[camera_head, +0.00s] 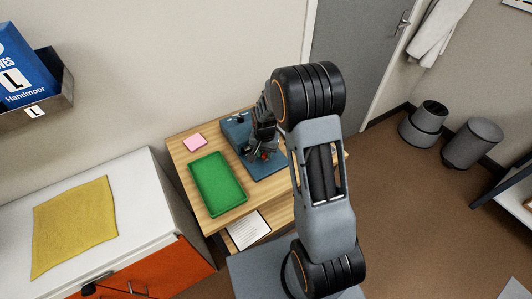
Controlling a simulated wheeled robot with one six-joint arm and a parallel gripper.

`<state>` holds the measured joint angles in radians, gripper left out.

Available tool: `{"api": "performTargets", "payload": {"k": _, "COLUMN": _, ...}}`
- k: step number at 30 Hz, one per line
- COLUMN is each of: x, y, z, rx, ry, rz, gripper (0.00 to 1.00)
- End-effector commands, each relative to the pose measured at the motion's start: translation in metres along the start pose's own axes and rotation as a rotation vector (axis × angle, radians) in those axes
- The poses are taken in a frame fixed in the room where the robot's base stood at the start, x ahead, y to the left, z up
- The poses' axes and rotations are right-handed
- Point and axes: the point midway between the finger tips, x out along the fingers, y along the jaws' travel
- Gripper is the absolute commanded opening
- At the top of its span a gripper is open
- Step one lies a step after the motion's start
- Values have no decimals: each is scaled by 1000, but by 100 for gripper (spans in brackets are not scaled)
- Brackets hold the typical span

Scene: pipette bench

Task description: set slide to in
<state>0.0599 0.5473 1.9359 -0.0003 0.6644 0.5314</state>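A blue device (233,128) stands at the back right of the small wooden table, with a flat blue base (270,172) reaching toward the front. A slide cannot be picked out on it; it may be hidden by my arm or too small to tell. My gripper (263,153) is over the blue base, at the device's right side, with small red and green spots close by. Its fingers are dark and small, and I cannot tell whether they are open or shut or touching anything.
A green tray (216,205) and a pink pad (194,143) lie on the wooden table (180,160). A paper sheet (248,230) lies on the shelf below. A white-topped cabinet (135,190) with a yellow cloth (74,225) stands left. Bins (472,143) stand far right; brown floor between is clear.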

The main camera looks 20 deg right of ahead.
Motion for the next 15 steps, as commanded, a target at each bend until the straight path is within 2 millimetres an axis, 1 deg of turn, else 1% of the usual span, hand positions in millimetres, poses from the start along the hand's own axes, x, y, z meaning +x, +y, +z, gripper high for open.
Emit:
{"api": "performTargets", "payload": {"k": 1, "x": -2, "y": -2, "z": -3, "rx": -3, "ry": 12, "rz": -7, "gripper": 32}}
{"api": "performTargets", "payload": {"k": 6, "x": -1, "y": -2, "z": -2, "rx": -3, "ry": 9, "rz": -6, "gripper": 48}}
{"api": "performTargets", "payload": {"k": 8, "x": -1, "y": -2, "z": -2, "rx": -3, "ry": 8, "rz": -5, "gripper": 52}}
{"api": "performTargets", "payload": {"k": 15, "x": -2, "y": -1, "z": -2, "rx": -2, "ry": 7, "rz": -4, "gripper": 52}}
